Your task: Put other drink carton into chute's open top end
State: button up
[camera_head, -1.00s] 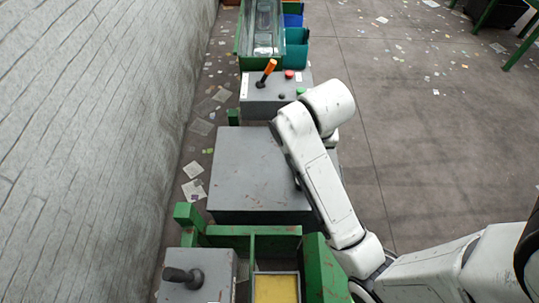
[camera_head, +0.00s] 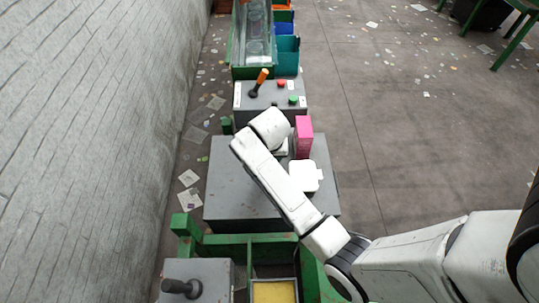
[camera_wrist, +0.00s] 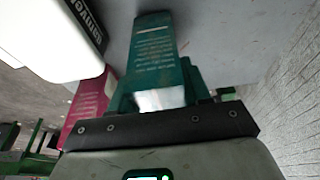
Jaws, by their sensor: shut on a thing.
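A teal drink carton (camera_wrist: 153,48) with pale print shows in the wrist view, between the jaws of my gripper (camera_wrist: 160,98), which is shut on it. In the head view my arm hides the gripper and this carton. A pink carton (camera_head: 303,136) stands upright on the grey table; it also shows in the wrist view (camera_wrist: 87,108), left of the teal one. A green-framed trough with a clear cover (camera_head: 254,38) lies at the far end; I cannot tell whether it is the chute.
A white container (camera_head: 305,176) sits near the pink carton on the grey table (camera_head: 228,180). A control box (camera_head: 270,96) with an orange-handled lever stands beyond it. Teal and blue bins (camera_head: 287,56) line the trough's right side. A yellow-floored tray (camera_head: 274,291) is at the front.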

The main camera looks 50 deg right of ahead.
jog(key=shift+f, duration=0.25)
jog(key=shift+f, duration=0.15)
jog(key=o, duration=1)
